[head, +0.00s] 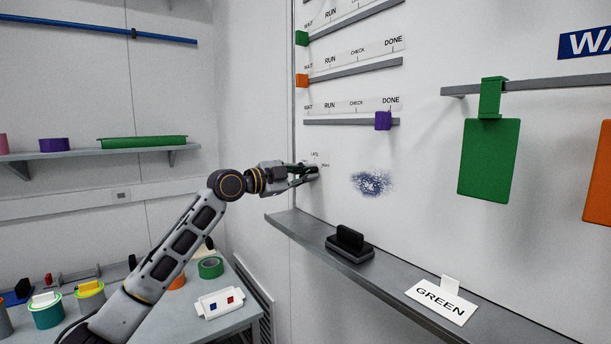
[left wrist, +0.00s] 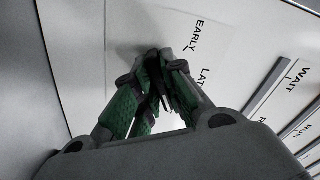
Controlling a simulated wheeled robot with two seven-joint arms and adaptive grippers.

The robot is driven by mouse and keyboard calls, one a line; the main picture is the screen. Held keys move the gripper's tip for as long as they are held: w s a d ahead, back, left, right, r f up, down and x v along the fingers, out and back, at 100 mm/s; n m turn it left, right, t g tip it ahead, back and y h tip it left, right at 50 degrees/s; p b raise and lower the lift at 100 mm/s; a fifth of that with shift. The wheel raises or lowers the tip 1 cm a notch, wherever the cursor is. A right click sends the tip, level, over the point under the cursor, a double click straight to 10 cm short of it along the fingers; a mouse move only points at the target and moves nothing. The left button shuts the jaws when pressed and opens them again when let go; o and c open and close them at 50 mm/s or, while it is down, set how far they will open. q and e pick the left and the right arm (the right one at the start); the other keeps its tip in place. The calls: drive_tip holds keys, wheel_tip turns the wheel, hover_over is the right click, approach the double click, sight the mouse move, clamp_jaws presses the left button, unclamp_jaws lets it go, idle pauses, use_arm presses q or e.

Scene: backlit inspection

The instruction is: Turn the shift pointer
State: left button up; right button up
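My left gripper (head: 304,173) reaches the white wall below the slider rails, at a small dial with tiny labels. In the left wrist view the gripper's green-padded fingers (left wrist: 164,72) come together on a narrow dark piece, the shift pointer (left wrist: 163,101). Most of the pointer is hidden between the fingers, so its exact angle is hard to tell. The printed words EARLY (left wrist: 196,38) and LATE (left wrist: 206,77) show beside the fingers; any other label is hidden there. My right gripper is not in view.
Slider rails (head: 352,122) with coloured sliders are above the gripper. A grey ledge (head: 400,290) below holds a black eraser (head: 349,243) and a GREEN card (head: 441,303). A blue scribble (head: 371,183) is to the right. A green tag (head: 489,160) hangs farther right.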

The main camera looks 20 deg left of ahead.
use_arm(q)
drive_tip(key=o, duration=0.3)
drive_tip(key=shift+o, duration=0.2)
drive_tip(key=v, duration=1.2)
idle(0.4)
drive_tip(key=shift+a, duration=0.1)
idle(0.5)
